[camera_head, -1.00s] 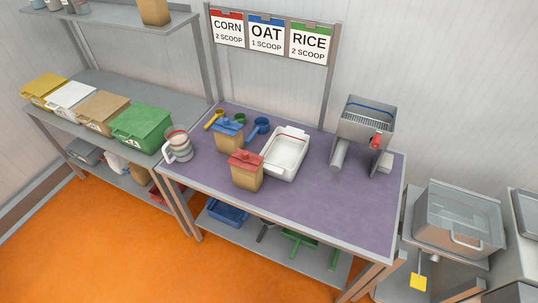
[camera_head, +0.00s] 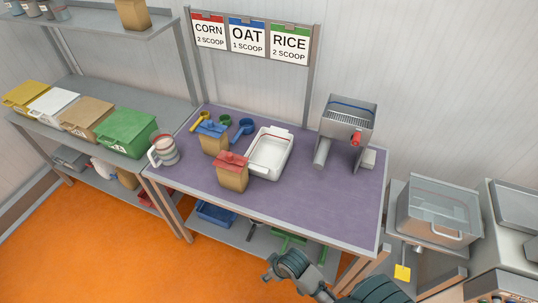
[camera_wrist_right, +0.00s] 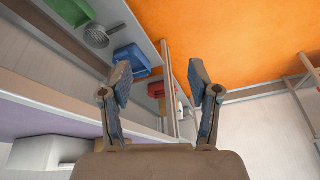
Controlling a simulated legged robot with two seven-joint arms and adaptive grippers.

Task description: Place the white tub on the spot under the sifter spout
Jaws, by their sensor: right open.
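The white tub (camera_head: 269,152), a rectangular open tray with a red line inside, stands on the purple tabletop in the head view. The steel sifter (camera_head: 348,120) stands to its right, with a red handle and a grey tubular spout (camera_head: 321,153) pointing down to the front left. The tabletop near the spout is bare; no marked spot can be made out. My right arm comes in at the bottom, in front of the table and apart from the tub. In the right wrist view my right gripper (camera_wrist_right: 158,82) has its fingers wide apart, with nothing between them. My left gripper is out of view.
A red-topped bag (camera_head: 232,172) and a blue-topped bag (camera_head: 212,137) stand left of the tub, with scoops behind and a mug (camera_head: 163,151) at the left edge. A clear-lidded container (camera_head: 438,212) stands beyond the right edge. The tabletop's front right is clear.

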